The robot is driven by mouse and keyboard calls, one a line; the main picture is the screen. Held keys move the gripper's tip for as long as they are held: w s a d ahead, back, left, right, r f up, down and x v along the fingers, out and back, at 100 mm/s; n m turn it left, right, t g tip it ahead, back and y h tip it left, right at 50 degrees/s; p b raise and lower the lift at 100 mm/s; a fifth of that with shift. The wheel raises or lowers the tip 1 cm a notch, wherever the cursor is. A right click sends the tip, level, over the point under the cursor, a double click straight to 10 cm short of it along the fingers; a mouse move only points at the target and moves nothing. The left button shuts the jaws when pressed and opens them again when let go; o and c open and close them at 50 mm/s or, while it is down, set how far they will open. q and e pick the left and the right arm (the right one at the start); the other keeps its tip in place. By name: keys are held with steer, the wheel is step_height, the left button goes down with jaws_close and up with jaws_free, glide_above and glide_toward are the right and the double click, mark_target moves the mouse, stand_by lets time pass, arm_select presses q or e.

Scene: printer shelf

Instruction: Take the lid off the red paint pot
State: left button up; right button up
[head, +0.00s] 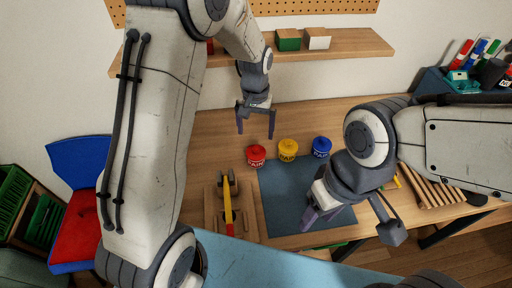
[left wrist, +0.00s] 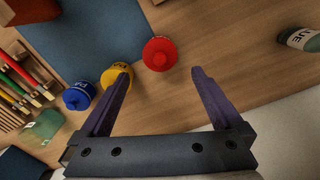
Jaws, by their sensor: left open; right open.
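The red paint pot (head: 256,155) stands on the wooden bench, leftmost of a row with a yellow pot (head: 288,149) and a blue pot (head: 321,146). In the left wrist view the red pot (left wrist: 159,54) shows from above with its red lid on, just beyond and between my open fingertips. My left gripper (head: 256,122) is open and empty, above and behind the red pot, fingers pointing down. It also shows in the left wrist view (left wrist: 160,78). My right gripper (head: 322,216) is open over the dark mat, in front of the pots, and looks empty.
A dark blue mat (head: 285,205) lies in front of the pots. A hammer with a yellow handle (head: 227,200) lies in a wooden tray to the left. A shelf (head: 350,43) with small boxes hangs above the bench. A slatted wooden rack (head: 432,187) is at right.

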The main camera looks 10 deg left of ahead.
mark_target(256, 147)
arm_select(q)
step_height(256, 147, down, 3)
steer(key=shift+f, duration=0.1)
steer(key=shift+f+p, duration=0.6)
steer(key=f+p, duration=0.1)
steer(key=f, duration=0.3)
steer(key=shift+w+f, duration=0.1)
steer(key=shift+w, duration=0.1)
steer(key=c, duration=1.1)
